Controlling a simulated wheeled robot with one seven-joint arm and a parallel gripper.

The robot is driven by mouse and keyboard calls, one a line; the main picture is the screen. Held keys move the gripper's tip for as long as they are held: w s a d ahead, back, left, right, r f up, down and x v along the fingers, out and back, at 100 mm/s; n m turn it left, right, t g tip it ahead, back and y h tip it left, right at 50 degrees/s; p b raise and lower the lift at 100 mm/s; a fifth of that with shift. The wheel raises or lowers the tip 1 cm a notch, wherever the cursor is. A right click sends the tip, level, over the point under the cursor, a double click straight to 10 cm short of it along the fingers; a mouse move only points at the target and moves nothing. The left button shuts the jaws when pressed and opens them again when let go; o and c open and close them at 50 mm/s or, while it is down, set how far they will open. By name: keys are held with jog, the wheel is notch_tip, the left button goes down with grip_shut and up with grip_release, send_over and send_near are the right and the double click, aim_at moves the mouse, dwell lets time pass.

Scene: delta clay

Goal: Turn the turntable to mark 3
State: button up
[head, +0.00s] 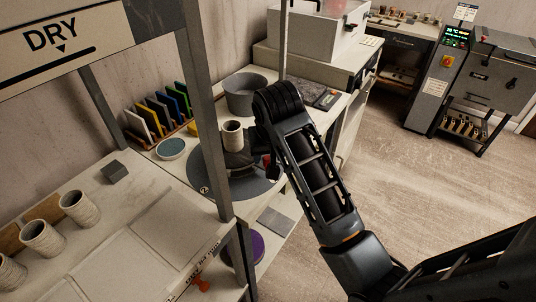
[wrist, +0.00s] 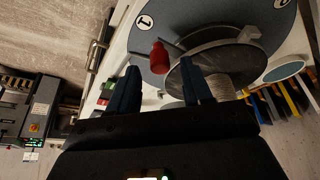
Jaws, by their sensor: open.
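The turntable, a flat blue-grey disc (head: 255,187), lies on the bench beyond the drying rack in the head view. In the wrist view its disc (wrist: 200,14) fills the top, with round white marks at its edge; one reads 1 (wrist: 145,22), the others are cut off or unreadable. A red knob (wrist: 157,58) stands at the disc. A round grey plate (wrist: 220,58) and a ribbed pale cup (wrist: 220,88) are beside it; the cup (head: 232,135) stands upright in the head view. My gripper (wrist: 160,82) is open, its fingers either side of the knob's line; contact cannot be told.
A grey tub (head: 245,93), a pale blue bowl (head: 171,149) and a rack of coloured tiles (head: 165,112) stand around the turntable. The DRY rack post (head: 205,110) rises at the near left. Several ribbed cups (head: 80,207) stand on the rack shelf. Open floor lies right.

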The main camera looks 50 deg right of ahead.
jog(key=shift+w+d+f, duration=0.15)
jog(key=shift+w+f, duration=0.05)
jog(key=shift+f, duration=0.5)
jog(key=shift+c, duration=0.4)
grip_shut()
